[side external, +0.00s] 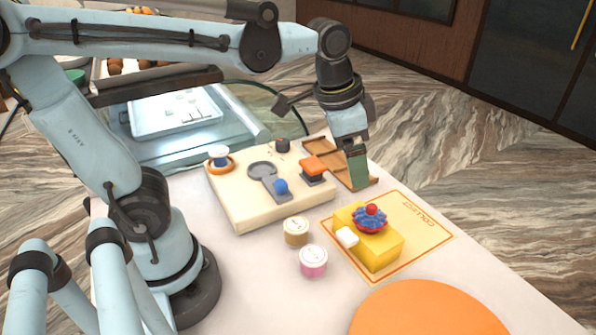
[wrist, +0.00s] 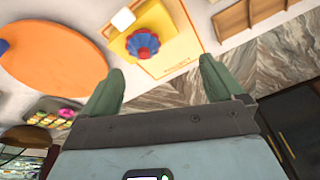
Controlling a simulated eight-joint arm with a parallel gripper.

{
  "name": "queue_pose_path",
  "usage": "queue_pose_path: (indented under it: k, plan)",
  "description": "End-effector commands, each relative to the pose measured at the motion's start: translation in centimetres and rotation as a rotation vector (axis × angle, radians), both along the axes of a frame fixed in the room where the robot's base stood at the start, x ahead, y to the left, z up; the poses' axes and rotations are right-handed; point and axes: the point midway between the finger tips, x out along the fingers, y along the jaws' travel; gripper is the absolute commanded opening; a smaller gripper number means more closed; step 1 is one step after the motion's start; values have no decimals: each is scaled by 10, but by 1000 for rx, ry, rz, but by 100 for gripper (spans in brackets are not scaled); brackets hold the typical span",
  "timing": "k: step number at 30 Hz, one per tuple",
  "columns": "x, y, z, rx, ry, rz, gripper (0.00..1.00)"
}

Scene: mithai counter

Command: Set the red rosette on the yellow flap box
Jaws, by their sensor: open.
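The red rosette (side external: 370,218), with blue ruffles around a red centre, rests on top of the yellow flap box (side external: 381,252). In the wrist view the rosette (wrist: 142,43) lies over the yellow box (wrist: 125,48), up the picture from the fingertips. My gripper (side external: 358,172) is above and behind the box, clear of the rosette. In the wrist view my gripper (wrist: 160,78) has its green fingers wide apart, with nothing between them.
The box stands on an orange-outlined "COLLECT" mat (side external: 423,236). Two small tubs, tan (side external: 296,232) and pink (side external: 313,261), stand left of it. An orange disc (side external: 428,312) lies in front. A cream board (side external: 245,207) with fittings and a wooden tray (side external: 345,175) are behind.

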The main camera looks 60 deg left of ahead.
Motion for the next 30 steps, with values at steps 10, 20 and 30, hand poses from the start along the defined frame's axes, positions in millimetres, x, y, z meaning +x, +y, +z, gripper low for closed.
queue_pose_path:
  k: [10, 20, 30]
  plan:
    - [-33, 33, -33, -126, -286, 332, 94]
    - [-36, 37, -38, -150, -330, 380, 94]
    - [-36, 36, -38, -149, -329, 377, 94]
